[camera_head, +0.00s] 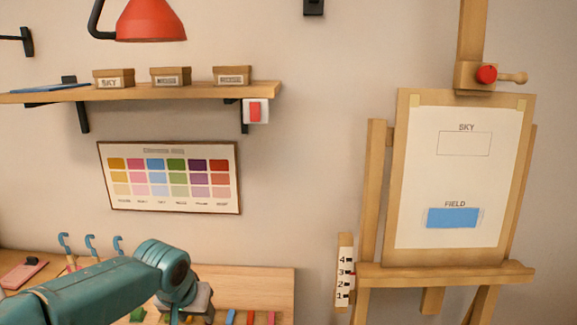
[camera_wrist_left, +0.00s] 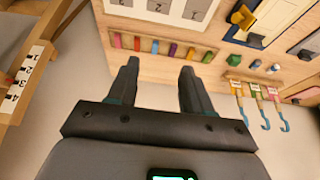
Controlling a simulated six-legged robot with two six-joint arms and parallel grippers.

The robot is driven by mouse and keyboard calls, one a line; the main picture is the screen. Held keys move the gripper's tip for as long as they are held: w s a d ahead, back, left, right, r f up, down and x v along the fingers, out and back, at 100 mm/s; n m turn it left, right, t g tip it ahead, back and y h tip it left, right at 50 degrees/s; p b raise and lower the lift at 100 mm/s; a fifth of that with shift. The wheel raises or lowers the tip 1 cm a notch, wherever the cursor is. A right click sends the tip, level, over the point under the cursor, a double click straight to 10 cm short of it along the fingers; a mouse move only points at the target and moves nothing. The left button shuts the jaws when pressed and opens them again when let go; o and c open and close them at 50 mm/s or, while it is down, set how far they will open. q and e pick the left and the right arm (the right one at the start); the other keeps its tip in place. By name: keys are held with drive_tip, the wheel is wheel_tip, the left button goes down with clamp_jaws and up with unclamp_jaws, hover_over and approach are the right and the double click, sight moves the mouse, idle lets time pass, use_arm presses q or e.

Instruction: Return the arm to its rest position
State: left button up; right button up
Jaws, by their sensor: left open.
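My left arm comes in from the lower left in the head view, a teal arm whose wrist hangs over the table's front part. My left gripper (camera_wrist_left: 158,85) shows in the left wrist view with its two dark fingers apart and nothing between them. In the head view its fingertips are hidden below the wrist and the picture's edge. The wooden table (camera_head: 262,283) lies beneath and beyond the arm. My right gripper is in neither view.
An easel (camera_head: 447,271) stands at the right, its sheet (camera_head: 450,185) bearing a blue FIELD patch. A numbered strip (camera_head: 345,270) stands on its left. A shelf (camera_head: 190,92) with several small boxes is above.

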use_arm(q)
drive_tip(key=s+d+f+g+h, duration=0.1)
drive_tip(key=s+d+f, duration=0.15)
drive_tip(key=f, duration=0.45)
drive_tip(key=s+d+f+g+h, duration=0.15)
drive_tip(key=s+f, duration=0.25)
drive_tip(key=f, duration=0.4)
drive_tip(key=s+d+f, duration=0.2)
drive_tip(key=s+f, duration=0.1)
drive_tip(key=f, duration=0.4)
drive_tip(key=s+d+f+n+g+h, duration=0.1)
drive_tip(key=s+f, duration=0.5)
drive_tip(key=s, duration=0.3)
drive_tip(key=s+d+f+n+g, duration=0.1)
drive_tip(key=s+f, duration=0.5)
drive_tip(key=s, duration=0.3)
wheel_tip(320, 180, down, 10)
drive_tip(key=s+b, duration=0.1)
drive_tip(key=b, duration=0.9)
drive_tip(key=shift+a, duration=0.2)
drive_tip(key=shift+w+r, duration=0.1)
drive_tip(key=shift+w, duration=0.05)
